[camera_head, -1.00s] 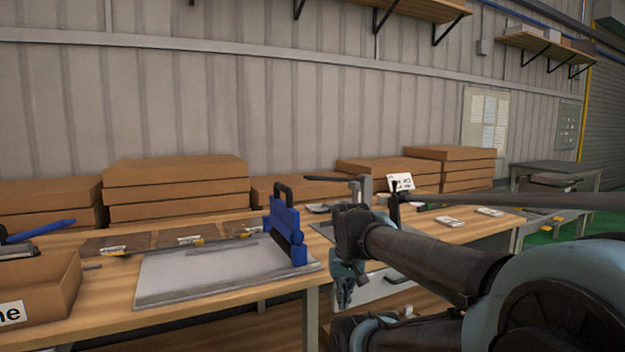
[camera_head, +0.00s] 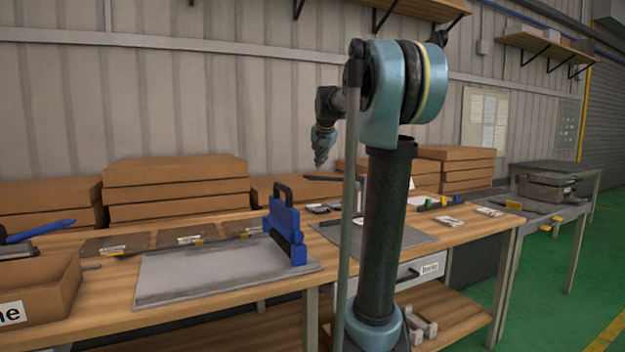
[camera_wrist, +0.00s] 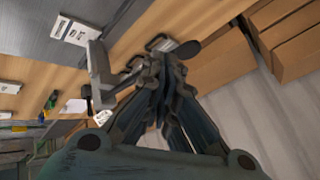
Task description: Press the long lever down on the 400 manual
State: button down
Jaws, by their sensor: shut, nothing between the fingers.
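My gripper (camera_head: 320,162) is shut and empty, pointing down over the bench. In the wrist view, its fingers (camera_wrist: 160,68) are together. The long lever (camera_head: 322,178) has a dark flat handle and sits just below my fingertips in the head view. Its dark rounded end (camera_wrist: 188,49) shows just beyond the fingers in the wrist view; I cannot tell whether they touch. A pale metal post, likely part of the 400 manual (camera_wrist: 100,72), stands beside it. My arm hides much of that machine in the head view. Its grey plate (camera_head: 405,235) lies on the bench.
Stacked brown boxes (camera_head: 175,188) line the wall behind. An open cardboard box (camera_head: 45,290) is at the far left. Small labelled packets (camera_head: 450,222) lie on the bench at right.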

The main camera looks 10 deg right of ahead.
jog(key=w+r+m+t, duration=0.1)
jog(key=w+r, duration=0.4)
jog(key=w, duration=0.6)
jog(key=shift+w+d+r+m, duration=0.15)
jog(key=shift+w+d+m, duration=0.1)
jog(key=shift+m, duration=0.35)
jog(key=shift+s+a+f, duration=0.1)
jog(key=shift+a+f, duration=0.1)
jog(key=shift+f, duration=2)
jog(key=shift+s+a+f, duration=0.1)
jog(key=shift+a+f, duration=0.1)
jog(key=shift+f, duration=2)
jog(key=shift+f, duration=0.15)
jog(key=shift+f, duration=0.2)
